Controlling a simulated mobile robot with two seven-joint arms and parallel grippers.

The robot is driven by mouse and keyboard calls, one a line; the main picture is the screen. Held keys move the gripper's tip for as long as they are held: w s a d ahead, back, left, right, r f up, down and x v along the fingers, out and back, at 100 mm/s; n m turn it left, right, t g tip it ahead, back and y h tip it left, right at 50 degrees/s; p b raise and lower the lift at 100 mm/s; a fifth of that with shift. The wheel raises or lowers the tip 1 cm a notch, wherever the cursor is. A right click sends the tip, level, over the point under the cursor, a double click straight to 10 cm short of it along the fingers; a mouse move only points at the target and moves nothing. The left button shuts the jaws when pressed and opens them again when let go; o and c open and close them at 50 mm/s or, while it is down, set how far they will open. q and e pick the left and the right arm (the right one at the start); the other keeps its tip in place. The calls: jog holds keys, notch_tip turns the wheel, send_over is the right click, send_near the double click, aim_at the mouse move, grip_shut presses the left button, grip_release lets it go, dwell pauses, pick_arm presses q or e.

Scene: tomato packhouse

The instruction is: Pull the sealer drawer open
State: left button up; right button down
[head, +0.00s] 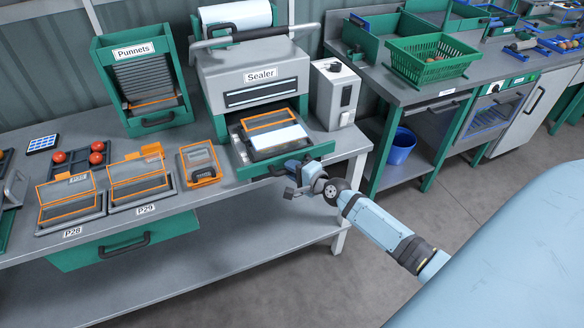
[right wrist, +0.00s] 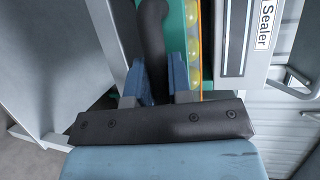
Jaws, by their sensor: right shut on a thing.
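The grey sealer (head: 255,82), labelled "Sealer", stands at the back of the bench. Its drawer (head: 240,172), with a green front, sticks out below the body. An orange-edged punnet (head: 270,122) with a pale top lies in it. My right gripper (head: 296,172) is at the drawer front's right part. In the right wrist view, my right gripper's blue fingers (right wrist: 164,82) are shut on the black drawer handle (right wrist: 151,30), against the green drawer front (right wrist: 176,30). Yellow-green round things show behind the orange edge. My left gripper is not in view.
A grey box (head: 336,92) with a dial stands right of the sealer. Left are an orange-and-grey device (head: 199,164), open punnets on P28 (head: 72,202) and P29 (head: 140,180), and a "Punnets" rack (head: 146,85). The floor in front of the bench is clear.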

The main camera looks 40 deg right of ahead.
jog(key=c, duration=1.1)
grip_release()
jog(key=shift+s, duration=0.1)
jog(key=v, duration=1.3)
jog(key=shift+s+d+r+b, duration=0.1)
jog(key=shift+s+r+b, duration=0.05)
jog(key=shift+s+b, duration=0.2)
